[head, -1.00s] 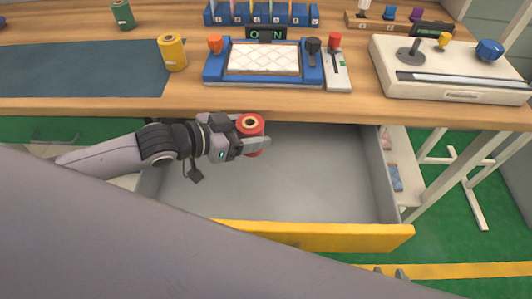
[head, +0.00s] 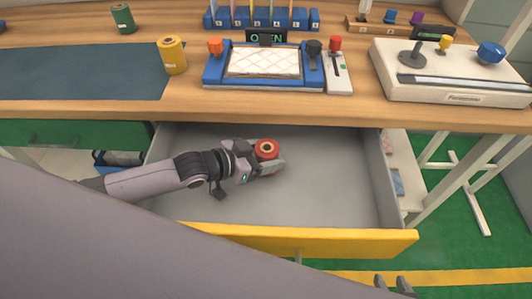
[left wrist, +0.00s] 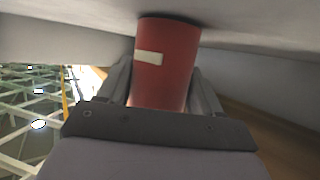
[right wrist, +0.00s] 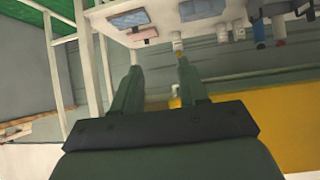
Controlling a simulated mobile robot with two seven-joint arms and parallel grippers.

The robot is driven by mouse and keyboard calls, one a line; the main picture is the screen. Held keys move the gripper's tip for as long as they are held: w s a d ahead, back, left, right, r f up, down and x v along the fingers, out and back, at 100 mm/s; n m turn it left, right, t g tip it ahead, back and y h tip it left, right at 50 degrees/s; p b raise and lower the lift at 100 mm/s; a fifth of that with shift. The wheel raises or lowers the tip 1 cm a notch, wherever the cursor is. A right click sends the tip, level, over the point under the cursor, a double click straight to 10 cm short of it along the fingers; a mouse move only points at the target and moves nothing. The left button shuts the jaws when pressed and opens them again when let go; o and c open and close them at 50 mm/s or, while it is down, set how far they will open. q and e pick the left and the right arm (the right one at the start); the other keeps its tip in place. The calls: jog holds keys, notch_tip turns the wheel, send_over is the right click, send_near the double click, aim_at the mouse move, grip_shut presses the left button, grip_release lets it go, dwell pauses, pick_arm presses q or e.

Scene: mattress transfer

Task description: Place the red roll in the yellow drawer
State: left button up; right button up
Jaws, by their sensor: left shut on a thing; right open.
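The red roll (head: 266,148) is in my left gripper (head: 262,166), inside the open yellow drawer (head: 330,240). In the left wrist view the red roll (left wrist: 166,65) stands between the two fingers of my left gripper (left wrist: 165,90), with a pale label on its side. Its end is close to the grey drawer bottom; I cannot tell if they touch. My right gripper (right wrist: 155,85) is open and empty in the right wrist view. In the head view only its fingertips (head: 391,286) show, in front of the drawer at the lower right.
The drawer holds nothing else visible, and its grey floor (head: 330,180) is free to the right of the roll. The wooden tabletop (head: 185,105) overhangs the drawer's back. A yellow roll (head: 172,56) and a green roll (head: 122,18) stand on it.

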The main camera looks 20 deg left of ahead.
pick_arm(q)
jog(key=shift+r, duration=0.1)
jog(key=o, duration=1.2)
jog(key=shift+s+a, duration=0.1)
jog(key=p+v, duration=0.1)
jog(key=v, duration=1)
jog(key=shift+s+a+r, duration=0.15)
jog(key=shift+s+a, duration=0.05)
jog(key=shift+s, duration=0.1)
